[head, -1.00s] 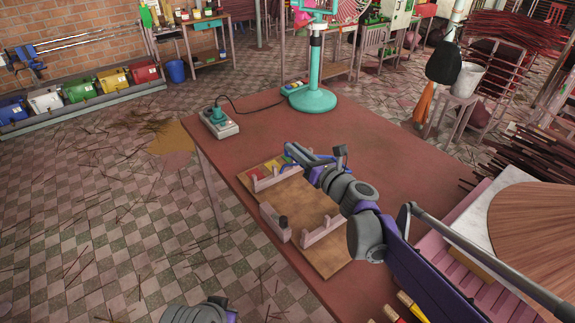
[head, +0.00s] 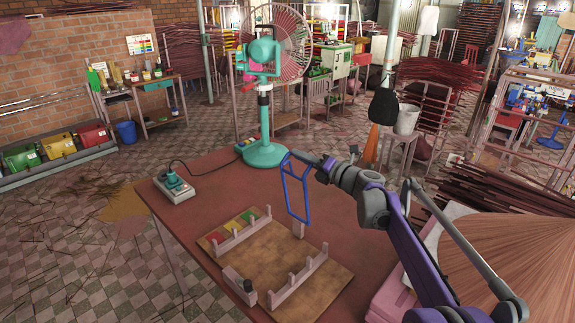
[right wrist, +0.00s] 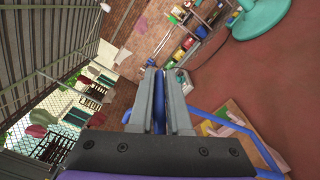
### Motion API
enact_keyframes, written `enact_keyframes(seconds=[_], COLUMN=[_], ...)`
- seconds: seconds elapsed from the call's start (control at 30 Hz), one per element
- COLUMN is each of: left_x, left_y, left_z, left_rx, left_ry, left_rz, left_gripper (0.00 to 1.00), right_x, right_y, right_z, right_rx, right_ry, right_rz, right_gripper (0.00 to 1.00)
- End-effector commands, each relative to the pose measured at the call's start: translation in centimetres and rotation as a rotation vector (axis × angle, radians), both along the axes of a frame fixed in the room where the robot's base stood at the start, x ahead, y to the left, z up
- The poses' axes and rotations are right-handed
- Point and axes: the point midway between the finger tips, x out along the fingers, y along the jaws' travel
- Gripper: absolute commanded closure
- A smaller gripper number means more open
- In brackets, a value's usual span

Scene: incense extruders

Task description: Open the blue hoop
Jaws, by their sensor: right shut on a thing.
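The blue hoop (head: 285,188) is a thin, long rectangular frame. It hangs tilted from my right gripper (head: 312,160), over the table behind the wooden board (head: 275,262). My right gripper is shut on one end of it. In the right wrist view, a blue bar of the hoop (right wrist: 159,112) is pinched between the fingers (right wrist: 160,95), and another bar slants down at the right. The hoop's outline looks closed, but its gripped end is partly hidden by the fingers. My left gripper is not in view.
A grey box with a green plug (head: 175,186) and a teal fan (head: 264,152) stand at the back of the reddish table (head: 215,180). A straw-coloured cone (head: 490,250) is at right.

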Motion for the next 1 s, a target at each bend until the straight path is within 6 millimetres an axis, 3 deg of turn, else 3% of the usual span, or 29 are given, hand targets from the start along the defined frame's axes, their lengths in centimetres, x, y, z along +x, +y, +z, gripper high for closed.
enact_keyframes(seconds=[0.1,0.4,0.97,1.0], left_x=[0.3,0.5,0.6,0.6], left_y=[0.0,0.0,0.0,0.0], left_z=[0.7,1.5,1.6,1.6], left_rx=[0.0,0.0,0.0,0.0], left_ry=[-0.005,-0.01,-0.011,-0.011], left_rz=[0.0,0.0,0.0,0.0], left_gripper=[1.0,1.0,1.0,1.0], right_x=[1.5,3.4,3.8,3.8], right_y=[-1.4,-3.4,-3.8,-3.8], right_z=[0.1,-0.6,-1.1,-1.1], right_rx=[-0.001,-0.003,-0.007,-0.007], right_ry=[-0.002,-0.001,0.0,0.0], right_rz=[-0.002,-0.002,0.0,0.0], right_gripper=[1.0,1.0,1.0,0.81])
